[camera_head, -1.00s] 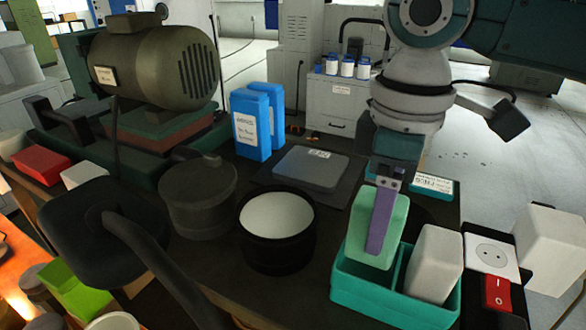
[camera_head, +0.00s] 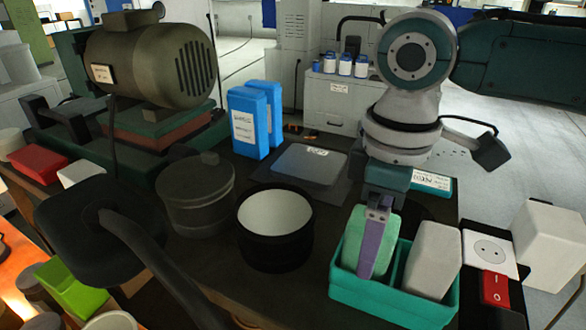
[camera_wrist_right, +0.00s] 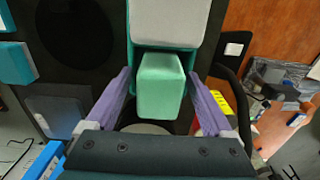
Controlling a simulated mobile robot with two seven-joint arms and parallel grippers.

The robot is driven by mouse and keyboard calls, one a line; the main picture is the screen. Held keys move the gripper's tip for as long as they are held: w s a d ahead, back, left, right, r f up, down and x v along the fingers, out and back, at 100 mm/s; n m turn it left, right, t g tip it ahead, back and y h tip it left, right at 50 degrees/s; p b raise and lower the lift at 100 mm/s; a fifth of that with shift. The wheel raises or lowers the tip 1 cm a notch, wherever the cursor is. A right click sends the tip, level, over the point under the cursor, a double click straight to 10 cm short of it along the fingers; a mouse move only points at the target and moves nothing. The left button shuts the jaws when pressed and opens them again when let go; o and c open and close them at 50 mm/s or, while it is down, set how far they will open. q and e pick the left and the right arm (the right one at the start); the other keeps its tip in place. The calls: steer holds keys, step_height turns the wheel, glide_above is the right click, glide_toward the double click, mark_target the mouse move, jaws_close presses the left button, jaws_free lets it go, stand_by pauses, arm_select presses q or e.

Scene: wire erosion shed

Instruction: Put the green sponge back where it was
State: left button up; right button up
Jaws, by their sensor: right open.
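The green sponge (camera_head: 353,240) stands in the left compartment of the teal two-part holder (camera_head: 385,301), leaning slightly. A white-grey block (camera_head: 433,260) stands in the compartment beside it. My right gripper (camera_head: 371,268) is open, pointing down, with one purple finger in front of the sponge. In the right wrist view my right gripper (camera_wrist_right: 159,76) has its fingers spread on either side of the sponge (camera_wrist_right: 160,90), with gaps visible near both sides. The bottom of the sponge is hidden by the holder's walls. My left gripper is not in view.
A black pot with pale contents (camera_head: 275,225) stands left of the holder. A socket box with a red switch (camera_head: 495,290) and a white block (camera_head: 549,245) are to its right.

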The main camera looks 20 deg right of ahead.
step_height(320, 180, up, 12)
steer(key=shift+r, duration=0.2)
stand_by(0.4)
stand_by(1.2)
